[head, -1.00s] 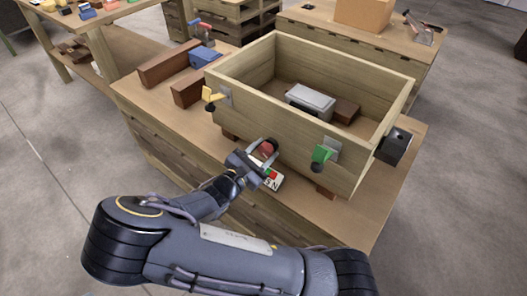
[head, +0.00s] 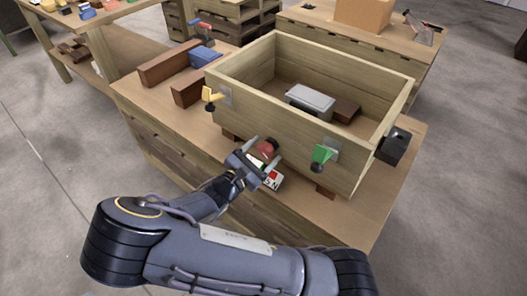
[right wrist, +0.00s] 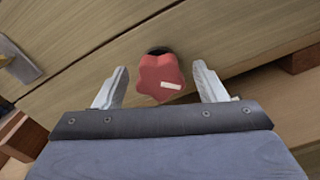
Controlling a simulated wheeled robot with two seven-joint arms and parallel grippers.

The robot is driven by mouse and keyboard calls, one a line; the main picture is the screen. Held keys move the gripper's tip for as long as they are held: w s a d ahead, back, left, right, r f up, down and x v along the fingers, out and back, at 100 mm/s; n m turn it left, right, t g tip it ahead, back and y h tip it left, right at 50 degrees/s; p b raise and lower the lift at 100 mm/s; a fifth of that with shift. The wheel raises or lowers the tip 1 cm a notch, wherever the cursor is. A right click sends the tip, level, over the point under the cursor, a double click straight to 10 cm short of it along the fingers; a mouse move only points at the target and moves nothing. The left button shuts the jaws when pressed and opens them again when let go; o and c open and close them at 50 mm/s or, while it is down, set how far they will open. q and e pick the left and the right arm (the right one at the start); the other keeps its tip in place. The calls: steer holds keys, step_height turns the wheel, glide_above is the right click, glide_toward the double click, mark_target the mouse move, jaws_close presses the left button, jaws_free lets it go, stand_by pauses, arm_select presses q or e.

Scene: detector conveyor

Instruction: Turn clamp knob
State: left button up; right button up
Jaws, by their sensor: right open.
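The clamp knob (head: 267,147) is red and sits low on the front wall of the wooden box (head: 285,128). In the right wrist view the knob (right wrist: 163,77) is star-shaped with a white mark, in front of a dark round fitting. My right gripper (head: 262,158) is open. In the right wrist view its fingers (right wrist: 161,88) stand on either side of the knob, with visible gaps, not closed on it. My left gripper is not in view.
The box stands on a wooden workbench (head: 135,95). A yellow lever (head: 210,95) and a green lever (head: 322,154) are on its front wall. A grey block (head: 311,99) lies inside.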

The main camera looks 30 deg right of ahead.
steer(key=p+v, duration=0.1)
steer(key=v, duration=0.6)
steer(key=shift+a, duration=0.25)
steer(key=shift+s+d, duration=0.1)
steer(key=shift+s, duration=0.05)
stand_by(0.7)
